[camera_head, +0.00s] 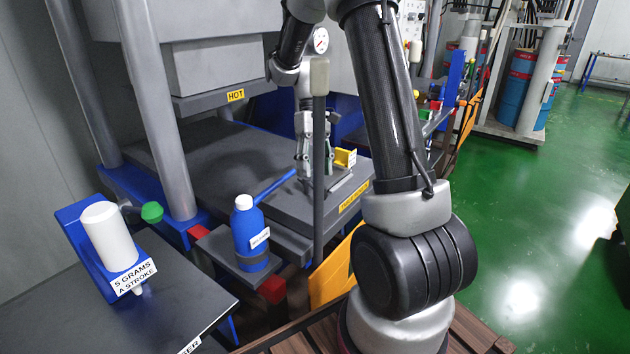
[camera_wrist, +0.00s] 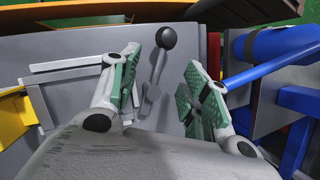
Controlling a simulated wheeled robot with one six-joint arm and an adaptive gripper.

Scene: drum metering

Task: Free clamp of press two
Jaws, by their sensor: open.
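My gripper (camera_wrist: 163,66) is open in the wrist view, with green pads on both fingers. A grey lever with a black ball knob (camera_wrist: 166,38), which looks like the clamp handle, lies between and beyond the fingers. A gap shows on each side of it, and I see no contact. In the head view my gripper (camera_head: 312,172) points down over the front of the press's lower plate (camera_head: 240,160). A grey upright post partly hides it, and the lever cannot be made out there. No press number is readable.
The upper press block with a HOT label (camera_head: 236,95) hangs above the plate. A yellow block (camera_head: 345,157) sits right of my gripper. A blue bottle (camera_head: 246,232) with a blue rod stands front left. The upright post (camera_head: 319,150) is close by. Green floor is open at right.

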